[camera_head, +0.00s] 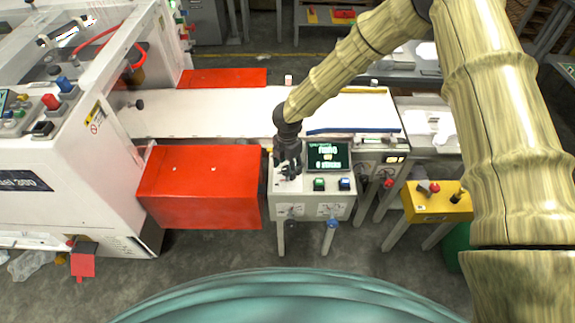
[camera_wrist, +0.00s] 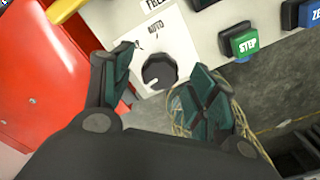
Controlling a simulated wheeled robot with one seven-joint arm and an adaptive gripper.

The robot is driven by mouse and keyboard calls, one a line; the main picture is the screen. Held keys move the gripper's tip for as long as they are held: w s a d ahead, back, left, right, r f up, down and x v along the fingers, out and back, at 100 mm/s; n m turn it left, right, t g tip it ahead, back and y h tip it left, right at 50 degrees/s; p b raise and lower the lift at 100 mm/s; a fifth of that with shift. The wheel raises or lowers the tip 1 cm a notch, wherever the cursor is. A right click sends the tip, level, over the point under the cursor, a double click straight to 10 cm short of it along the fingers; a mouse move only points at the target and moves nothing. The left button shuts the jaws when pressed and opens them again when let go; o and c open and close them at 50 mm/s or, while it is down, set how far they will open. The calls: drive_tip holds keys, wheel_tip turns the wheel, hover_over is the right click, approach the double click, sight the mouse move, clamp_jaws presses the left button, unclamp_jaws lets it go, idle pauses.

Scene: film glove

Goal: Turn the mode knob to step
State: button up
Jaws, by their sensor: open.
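The mode knob (camera_wrist: 160,72) is a round black dial on a white plate on the control panel. A small white mark shows near its lower edge. AUTO is printed above it; a label to its upper left is too blurred to read. My gripper (camera_wrist: 160,66) is open, one dark green finger on each side of the knob; I cannot tell whether either touches it. In the head view my gripper (camera_head: 288,164) is over the left part of the control panel (camera_head: 311,205) and hides the knob.
A green STEP button (camera_wrist: 245,44) and a blue button (camera_wrist: 309,13) lie right of the knob. In the head view a lit screen (camera_head: 328,156) is right of my gripper. A red box (camera_head: 200,187) stands close on the left, and a white conveyor (camera_head: 215,112) runs behind.

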drive_tip(key=shift+f, duration=0.5)
drive_tip(key=c, duration=1)
drive_tip(key=shift+m+b, duration=0.3)
drive_tip(key=shift+m, duration=0.1)
drive_tip(key=shift+c, duration=0.2)
drive_tip(key=shift+f+m+b, duration=0.1)
drive_tip(key=shift+m+b, duration=0.7)
drive_tip(key=shift+m, duration=0.1)
drive_tip(key=m+b, duration=0.1)
drive_tip(key=m, duration=0.1)
drive_tip(key=shift+m, duration=0.4)
drive_tip(key=m+b, duration=0.3)
drive_tip(key=m, duration=0.3)
drive_tip(key=shift+m, duration=0.3)
